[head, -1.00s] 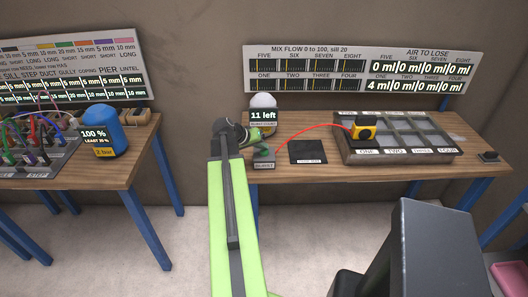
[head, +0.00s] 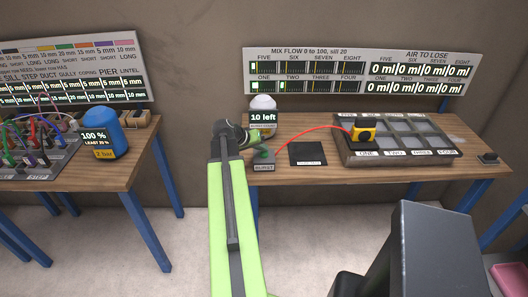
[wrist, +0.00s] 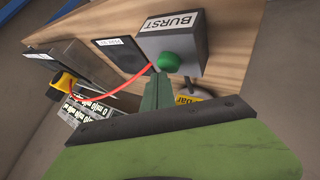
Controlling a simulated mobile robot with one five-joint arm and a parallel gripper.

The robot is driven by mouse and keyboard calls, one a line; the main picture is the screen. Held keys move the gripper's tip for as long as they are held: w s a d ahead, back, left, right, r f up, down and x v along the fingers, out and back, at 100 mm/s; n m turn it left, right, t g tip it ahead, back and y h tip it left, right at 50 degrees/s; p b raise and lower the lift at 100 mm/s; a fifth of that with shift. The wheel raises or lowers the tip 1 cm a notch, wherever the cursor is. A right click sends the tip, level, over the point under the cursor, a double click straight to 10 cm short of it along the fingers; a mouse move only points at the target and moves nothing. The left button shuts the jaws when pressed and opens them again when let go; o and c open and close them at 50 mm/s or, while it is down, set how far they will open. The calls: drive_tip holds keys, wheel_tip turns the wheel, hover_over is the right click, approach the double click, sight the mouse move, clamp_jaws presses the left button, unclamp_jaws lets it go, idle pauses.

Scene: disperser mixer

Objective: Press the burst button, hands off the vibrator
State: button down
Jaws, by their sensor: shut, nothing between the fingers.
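The burst button box (head: 264,167) stands at the table's front left, labelled BURST. Its round green button (wrist: 168,61) shows in the wrist view. My gripper (head: 262,151) is shut and empty, with its green fingertips (wrist: 156,80) right beside the button; I cannot tell whether they touch it. The yellow and black vibrator (head: 363,130) sits at the left end of the mould tray (head: 400,157), above the label ONE, well apart from my gripper. It also shows in the wrist view (wrist: 63,82). A red cable runs from near the button box to the vibrator.
A white-topped counter (head: 263,117) reads "10 left". A dark square pad (head: 308,153) lies between the button box and tray. The display board (head: 360,73) shows 0 ml in every air field. A blue tank (head: 103,130) stands on the left table.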

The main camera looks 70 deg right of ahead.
sight(262, 153)
drive_tip(key=shift+r+p, duration=0.3)
drive_tip(key=shift+r, duration=0.3)
wheel_tip(262, 153, up, 5)
drive_tip(key=p, duration=0.5)
drive_tip(key=shift+r, duration=0.1)
idle(0.4)
